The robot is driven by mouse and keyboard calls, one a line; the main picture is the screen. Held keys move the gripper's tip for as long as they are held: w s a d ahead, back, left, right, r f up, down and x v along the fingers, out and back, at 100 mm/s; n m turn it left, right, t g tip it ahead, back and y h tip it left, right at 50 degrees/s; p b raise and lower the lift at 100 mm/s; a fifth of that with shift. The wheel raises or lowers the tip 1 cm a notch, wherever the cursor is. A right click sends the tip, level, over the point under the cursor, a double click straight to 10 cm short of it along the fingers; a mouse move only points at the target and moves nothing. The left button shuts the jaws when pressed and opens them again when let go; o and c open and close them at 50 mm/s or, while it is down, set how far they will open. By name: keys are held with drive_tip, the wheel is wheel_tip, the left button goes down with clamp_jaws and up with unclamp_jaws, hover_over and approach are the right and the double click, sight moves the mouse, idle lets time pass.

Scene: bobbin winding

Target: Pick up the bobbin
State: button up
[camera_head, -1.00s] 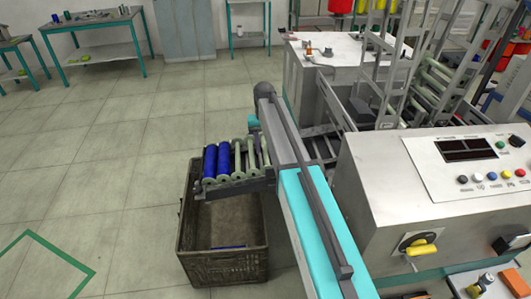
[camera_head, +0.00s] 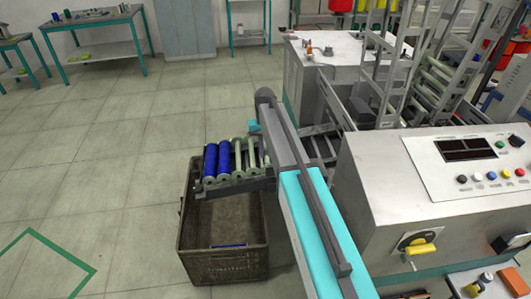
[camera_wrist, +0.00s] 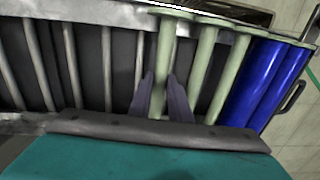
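Two blue wound bobbins (camera_head: 217,159) lie side by side on the slanted rack (camera_head: 240,184) in the head view. Several pale green bare bobbins (camera_head: 252,154) lie to their right. In the wrist view the blue bobbins (camera_wrist: 265,85) are at the right and the green ones (camera_wrist: 204,62) are beside them. The two dark fingers of my gripper (camera_wrist: 160,76) stand on either side of the leftmost green bobbin. I cannot tell whether they press on it. The lower part of that bobbin is partly hidden by the fingers. The fingers are hidden in the head view.
A brown crate (camera_head: 226,268) stands on the floor under the rack. A machine with a control panel (camera_head: 470,172) fills the right side. Grey bars (camera_wrist: 70,65) run left of the green bobbins in the wrist view. Open floor lies to the left.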

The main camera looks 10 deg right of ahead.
sight(266, 152)
clamp_jaws()
drive_tip(key=shift+r, duration=0.15)
wheel_tip(266, 152, up, 10)
drive_tip(key=b, duration=0.1)
idle(0.5)
idle(1.9)
